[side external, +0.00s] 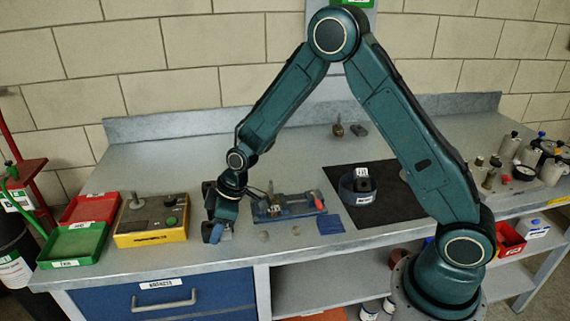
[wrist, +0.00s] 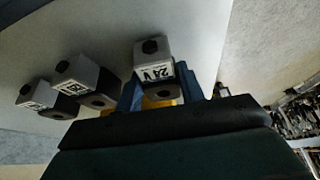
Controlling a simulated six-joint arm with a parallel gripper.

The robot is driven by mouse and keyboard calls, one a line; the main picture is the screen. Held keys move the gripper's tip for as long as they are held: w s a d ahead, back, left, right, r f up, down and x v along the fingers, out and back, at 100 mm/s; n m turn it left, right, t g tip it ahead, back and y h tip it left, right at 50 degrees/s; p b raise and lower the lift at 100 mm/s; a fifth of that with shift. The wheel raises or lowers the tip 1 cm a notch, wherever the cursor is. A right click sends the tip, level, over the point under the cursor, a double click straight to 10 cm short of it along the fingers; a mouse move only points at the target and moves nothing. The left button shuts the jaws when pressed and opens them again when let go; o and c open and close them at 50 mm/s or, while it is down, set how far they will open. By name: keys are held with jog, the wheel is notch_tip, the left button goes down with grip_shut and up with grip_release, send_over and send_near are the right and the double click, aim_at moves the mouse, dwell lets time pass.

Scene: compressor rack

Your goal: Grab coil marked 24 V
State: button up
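In the wrist view, the coil marked 24 V (wrist: 153,68) has a pale block with a dark round top fitting and a dark body. It sits between the blue fingers of my gripper (wrist: 160,92). The fingers are apart, one on each side of it; I cannot tell whether they touch it. Two similar coils stand to its left, a middle coil (wrist: 84,78) and a far-left coil (wrist: 45,99), with labels too small to read surely. In the side view, my gripper (side external: 215,222) is low at the bench's front; the 24 V coil is not clearly visible there.
A yellow box with knobs (side external: 152,238) stands left of my gripper. A blue fixture (side external: 270,212) with a red-handled tool stands close on the right. Red (side external: 90,208) and green (side external: 72,246) trays are far left. A dark mat (side external: 390,207) lies right; the rear bench is mostly clear.

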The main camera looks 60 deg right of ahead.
jog(key=c, duration=0.5)
jog(key=shift+r, duration=0.2)
notch_tip(320, 180, up, 20)
jog(key=shift+f, duration=0.15)
dwell(0.3)
dwell(0.5)
